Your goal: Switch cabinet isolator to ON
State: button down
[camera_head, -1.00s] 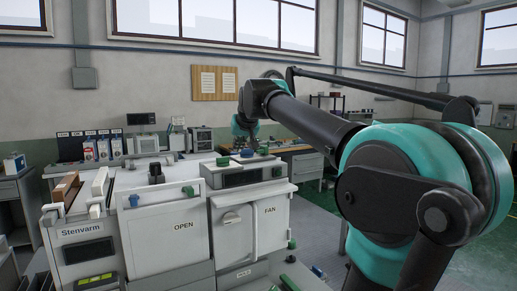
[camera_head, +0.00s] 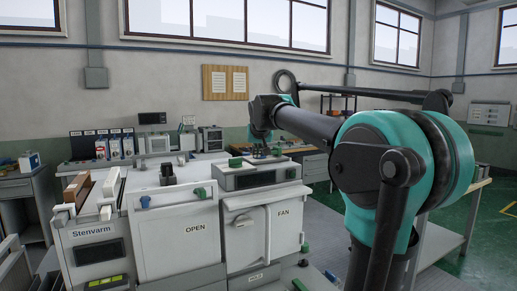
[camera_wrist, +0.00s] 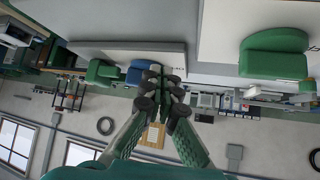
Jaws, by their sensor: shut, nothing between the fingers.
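The white and grey cabinet marked Stenvarm (camera_head: 92,232) stands at left centre in the head view, with an OPEN panel (camera_head: 180,240) and a FAN panel (camera_head: 285,232). No label naming the isolator is legible, so I cannot tell which control it is. A dark upright knob (camera_head: 167,173) stands on the cabinet top. My gripper (camera_wrist: 165,82) is shut and empty in the wrist view. Behind its tips are a blue knob (camera_wrist: 138,72) and a green knob (camera_wrist: 103,72); contact cannot be told. In the head view my wrist is above the cabinet's back right.
A large green knob (camera_wrist: 274,55) is at the right of the wrist view. A bench with instruments (camera_head: 153,143) stands behind the cabinet. A workbench (camera_head: 445,235) stands at right. Grey floor lies between the cabinet and that bench.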

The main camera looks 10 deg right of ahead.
jog(key=shift+w, duration=1.4)
jog(key=shift+w+a+m+h, duration=0.2)
jog(key=shift+a+m+h, duration=0.15)
jog(key=shift+m+h, duration=0.55)
jog(key=shift+a+m, duration=0.1)
jog(key=shift+m, duration=0.2)
jog(key=m+h, duration=0.1)
jog(key=w+a+m+g+h, duration=0.1)
jog(key=m, duration=0.1)
jog(key=m+g+h, duration=0.1)
jog(key=m, duration=0.1)
jog(key=w+m+g+h, duration=0.1)
jog(key=shift+w+a+m+h, duration=0.1)
jog(key=shift+a+m+h, duration=0.1)
jog(key=shift+m+h, duration=0.2)
jog(key=m+g, duration=0.1)
jog(key=w+m+g+h, duration=0.1)
jog(key=m, duration=0.1)
jog(key=shift+w+g+h, duration=0.1)
jog(key=shift+g+h, duration=0.2)
jog(key=shift+w, duration=0.2)
jog(key=shift+a, duration=0.1)
